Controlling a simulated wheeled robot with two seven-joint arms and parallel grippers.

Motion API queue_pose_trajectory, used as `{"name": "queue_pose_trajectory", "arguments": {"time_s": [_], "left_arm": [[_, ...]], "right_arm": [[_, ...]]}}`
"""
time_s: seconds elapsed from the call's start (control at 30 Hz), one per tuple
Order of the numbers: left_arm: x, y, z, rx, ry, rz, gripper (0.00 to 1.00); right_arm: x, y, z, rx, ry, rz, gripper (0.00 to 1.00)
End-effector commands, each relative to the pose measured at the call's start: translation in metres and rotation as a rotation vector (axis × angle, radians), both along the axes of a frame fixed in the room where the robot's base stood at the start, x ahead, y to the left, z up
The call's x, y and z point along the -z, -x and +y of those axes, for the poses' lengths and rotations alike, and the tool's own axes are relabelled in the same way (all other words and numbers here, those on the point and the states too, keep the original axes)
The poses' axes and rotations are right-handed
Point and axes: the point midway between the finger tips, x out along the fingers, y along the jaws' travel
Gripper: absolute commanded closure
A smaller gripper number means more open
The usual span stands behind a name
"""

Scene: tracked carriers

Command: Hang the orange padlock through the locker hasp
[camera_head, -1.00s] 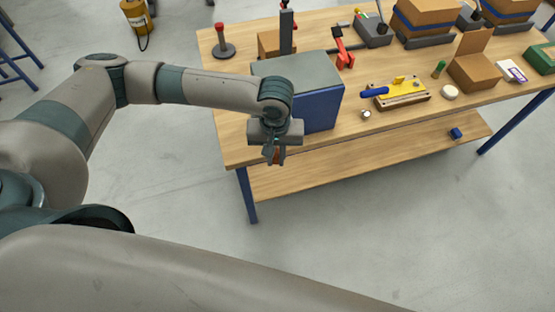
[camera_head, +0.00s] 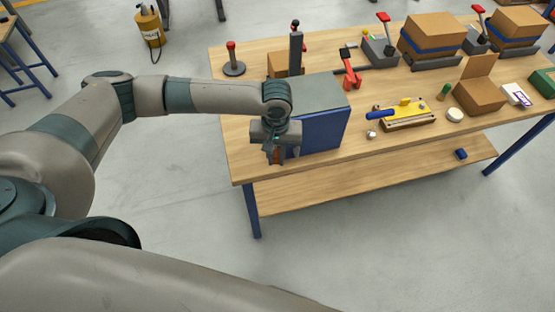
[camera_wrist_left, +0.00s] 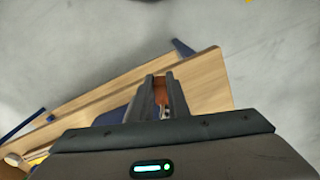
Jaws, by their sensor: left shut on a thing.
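The locker (camera_head: 322,131) is a box with a grey top and a blue front, standing near the bench's front left corner. My left gripper (camera_head: 276,158) is at the left end of the blue front, pointing down. It is shut on the orange padlock (camera_head: 278,156), of which only a small orange-brown part shows between the fingers. The padlock also shows between the two dark fingers in the left wrist view (camera_wrist_left: 160,92). The hasp cannot be made out; the gripper covers that part of the locker. I cannot tell whether the padlock touches the locker. My right gripper is out of view.
The wooden bench (camera_head: 240,160) has a lower shelf (camera_head: 350,180) with a small blue block (camera_head: 461,154). A yellow clamp fixture with a blue handle (camera_head: 380,113) stands right of the locker. A red-topped post (camera_head: 232,60) stands behind left. Floor in front is clear.

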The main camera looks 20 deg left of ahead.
Motion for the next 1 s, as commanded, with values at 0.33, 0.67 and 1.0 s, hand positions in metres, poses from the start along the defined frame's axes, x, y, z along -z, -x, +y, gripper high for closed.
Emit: {"name": "queue_pose_trajectory", "arguments": {"time_s": [0.33,0.67,1.0], "left_arm": [[0.0000,-0.0043,0.0032,0.001,0.000,0.000,1.00],[-0.0001,-0.0044,0.0031,0.001,0.000,0.000,1.00],[-0.0006,-0.0043,0.0031,0.000,0.000,0.000,1.00]], "right_arm": [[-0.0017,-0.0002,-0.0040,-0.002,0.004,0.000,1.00],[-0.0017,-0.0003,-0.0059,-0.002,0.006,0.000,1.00],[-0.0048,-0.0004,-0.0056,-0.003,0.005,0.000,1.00]]}}
